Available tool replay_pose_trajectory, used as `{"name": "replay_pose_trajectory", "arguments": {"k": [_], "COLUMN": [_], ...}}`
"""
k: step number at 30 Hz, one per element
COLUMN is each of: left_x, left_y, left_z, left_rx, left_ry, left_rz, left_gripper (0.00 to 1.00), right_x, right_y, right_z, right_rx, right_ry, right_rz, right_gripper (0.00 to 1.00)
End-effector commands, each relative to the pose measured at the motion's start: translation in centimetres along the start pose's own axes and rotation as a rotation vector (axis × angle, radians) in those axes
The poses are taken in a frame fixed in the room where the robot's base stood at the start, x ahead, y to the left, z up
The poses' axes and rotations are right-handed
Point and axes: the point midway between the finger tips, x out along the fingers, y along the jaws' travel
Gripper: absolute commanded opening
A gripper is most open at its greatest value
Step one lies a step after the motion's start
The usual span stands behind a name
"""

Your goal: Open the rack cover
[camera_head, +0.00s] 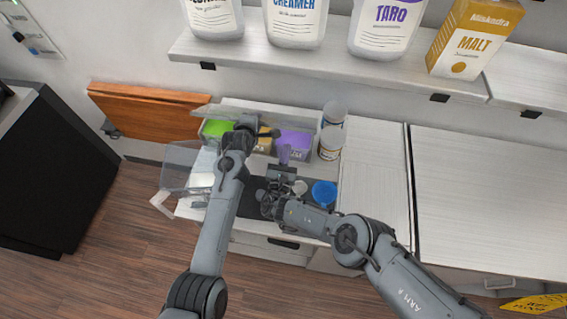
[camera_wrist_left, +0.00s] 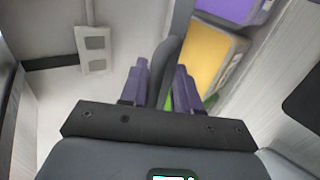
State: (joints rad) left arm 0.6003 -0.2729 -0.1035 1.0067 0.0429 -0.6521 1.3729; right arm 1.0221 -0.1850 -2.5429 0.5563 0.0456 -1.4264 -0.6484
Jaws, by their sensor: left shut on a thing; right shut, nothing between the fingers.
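The rack (camera_head: 316,128) holds a green bin (camera_head: 217,129), a yellow bin (camera_head: 264,144) and a purple bin (camera_head: 294,142). A clear panel, which looks like the rack cover (camera_head: 212,110), shows above the green bin. My left gripper (camera_wrist_left: 160,85) is shut on a grey upright piece (camera_wrist_left: 166,68), which looks like the cover's handle; the yellow bin (camera_wrist_left: 208,58) and purple bin (camera_wrist_left: 240,8) show beyond it. In the head view its fingers are hidden behind my left wrist.
Two white jars (camera_head: 332,142) stand right of the bins. A blue round thing (camera_head: 324,193) and a small white cup (camera_head: 299,187) are beside my right wrist. A clear box (camera_head: 187,165) stands at left. The shelf (camera_head: 330,66) above carries several containers. The right counter (camera_head: 480,190) is clear.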

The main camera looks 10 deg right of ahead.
Motion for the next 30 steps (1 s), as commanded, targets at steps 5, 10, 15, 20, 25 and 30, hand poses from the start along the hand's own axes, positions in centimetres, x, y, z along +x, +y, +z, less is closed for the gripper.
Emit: {"name": "replay_pose_trajectory", "arguments": {"k": [5, 10, 15, 20, 25, 30], "left_x": [0.0, 0.0, 0.0, 0.0, 0.0, 0.0], "left_y": [0.3, 0.3, 0.3, 0.3, 0.3, 0.3], "left_z": [-0.1, -0.1, -0.1, -0.1, -0.1, -0.1], "left_rx": [-0.002, -0.002, -0.002, -0.002, -0.002, -0.002], "left_ry": [0.002, 0.002, 0.002, 0.002, 0.002, 0.002], "left_rz": [0.007, 0.008, 0.008, 0.008, 0.008, 0.008], "left_gripper": [0.0, 0.0, 0.0, 0.0, 0.0, 0.0], "right_x": [1.6, 2.4, 2.6, 2.7, 2.7, 3.4], "right_y": [0.0, 0.0, 0.0, 0.0, 0.0, -0.2], "right_z": [1.7, 2.5, 2.8, 2.8, 2.9, 3.4], "right_rx": [0.0, 0.0, 0.0, 0.0, 0.0, -0.004], "right_ry": [-0.001, -0.001, 0.0, 0.0, 0.002, 0.052], "right_rz": [0.0, 0.0, 0.0, 0.0, 0.0, -0.006], "right_gripper": [0.0, 0.0, 0.0, 0.0, 0.0, 0.0]}}
